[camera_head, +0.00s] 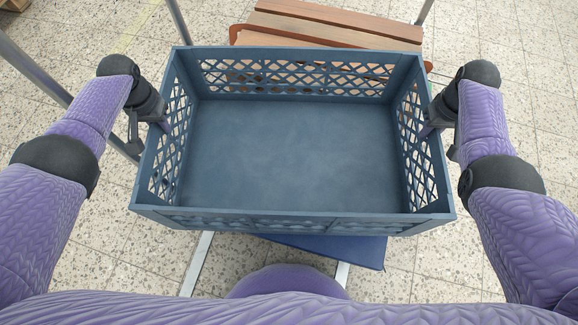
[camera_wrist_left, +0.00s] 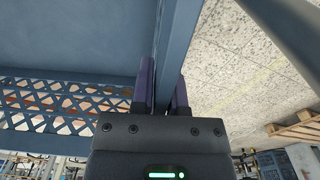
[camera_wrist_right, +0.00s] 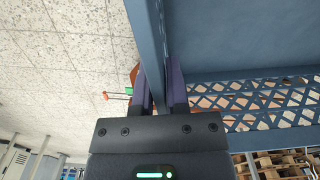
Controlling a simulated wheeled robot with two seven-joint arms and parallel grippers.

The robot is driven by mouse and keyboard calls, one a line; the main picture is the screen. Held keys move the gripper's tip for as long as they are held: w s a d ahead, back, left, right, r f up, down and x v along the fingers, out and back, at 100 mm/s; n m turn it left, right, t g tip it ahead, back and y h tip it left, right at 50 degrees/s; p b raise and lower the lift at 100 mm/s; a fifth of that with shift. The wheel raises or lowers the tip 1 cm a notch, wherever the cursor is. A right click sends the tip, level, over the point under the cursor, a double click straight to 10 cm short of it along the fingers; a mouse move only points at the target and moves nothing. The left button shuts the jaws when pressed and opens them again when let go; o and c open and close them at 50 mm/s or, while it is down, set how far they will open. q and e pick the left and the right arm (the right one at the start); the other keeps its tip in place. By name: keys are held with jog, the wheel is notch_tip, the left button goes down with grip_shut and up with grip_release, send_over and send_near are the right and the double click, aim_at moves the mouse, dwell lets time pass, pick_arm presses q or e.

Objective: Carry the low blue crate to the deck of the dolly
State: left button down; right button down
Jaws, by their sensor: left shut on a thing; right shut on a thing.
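The low blue crate (camera_head: 290,150) is empty and held up in front of me, roughly level, with lattice side walls and a solid floor. My left gripper (camera_head: 160,126) is shut on its left wall; the left wrist view shows the fingers (camera_wrist_left: 162,95) on either side of the wall (camera_wrist_left: 180,50). My right gripper (camera_head: 428,130) is shut on its right wall; the right wrist view shows the fingers (camera_wrist_right: 160,95) astride the wall (camera_wrist_right: 148,45). I cannot clearly identify the dolly or its deck; the crate hides much of what is below.
Beyond the crate is a wooden slatted surface (camera_head: 335,25) with grey metal posts (camera_head: 180,22) beside it. Below the crate's near edge show a dark blue panel (camera_head: 335,250) and pale metal bars (camera_head: 197,262). Speckled tile floor (camera_head: 545,90) is open at the right.

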aim_at(169, 141)
pick_arm(q)
jog(key=shift+r, duration=0.15)
pick_arm(e)
jog(key=shift+r, duration=0.15)
